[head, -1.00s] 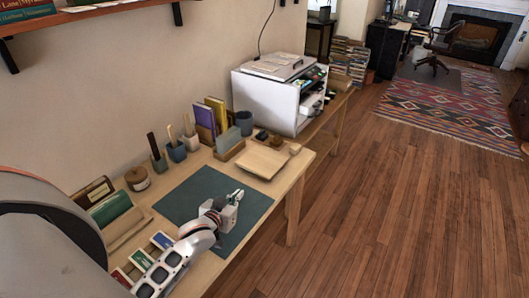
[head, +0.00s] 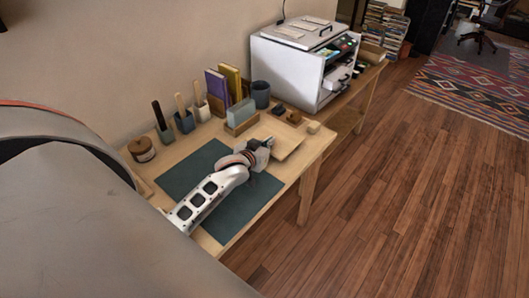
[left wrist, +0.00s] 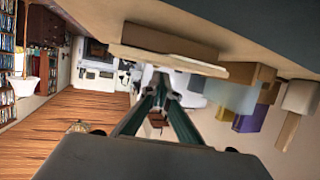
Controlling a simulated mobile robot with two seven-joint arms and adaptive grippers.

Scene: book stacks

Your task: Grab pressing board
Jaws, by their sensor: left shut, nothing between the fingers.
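A flat light-wood board (head: 290,138), which I take for the pressing board, lies on the wooden worktable beyond the green mat. Its near left part is hidden behind my left gripper. My left gripper (head: 267,142) is shut and empty, at the board's near left side. I cannot tell whether it touches the board. My right gripper is in neither view.
The dark green mat (head: 205,190) is bare beside my arm. A wooden holder with grey-blue boards (head: 241,112) stands close behind the gripper. Books (head: 230,82), pots and a small jar (head: 142,149) line the wall.

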